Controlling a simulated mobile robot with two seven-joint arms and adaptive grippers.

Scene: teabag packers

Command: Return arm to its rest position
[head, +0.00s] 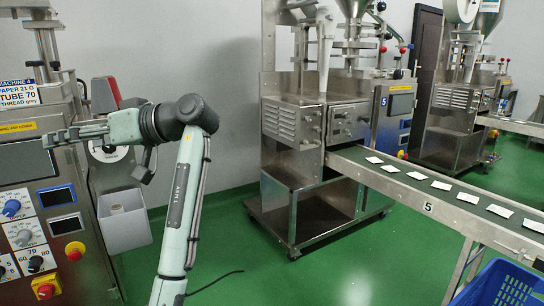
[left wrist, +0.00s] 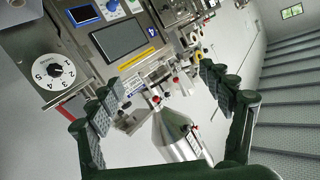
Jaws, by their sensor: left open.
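My left arm rises from the bottom middle of the head view and bends left at the wrist. My left gripper (head: 52,137) points left, in front of the machine with the label plate (head: 18,95) reading machine 4. In the left wrist view the two dark padded fingers of my left gripper (left wrist: 154,92) stand wide apart with nothing held between them. A machine with a dial (left wrist: 53,71) and a screen (left wrist: 118,38) shows beyond them. Whether the gripper touches the machine cannot be told. My right gripper is not in view.
Machine 4 (head: 60,185) has knobs and red buttons. A grey bin (head: 124,222) hangs beside it. Machine 5 (head: 295,125) feeds a conveyor (head: 350,158) carrying several white teabags (head: 417,176). A blue crate (head: 500,288) stands lower right. Green floor (head: 330,265) is open between them.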

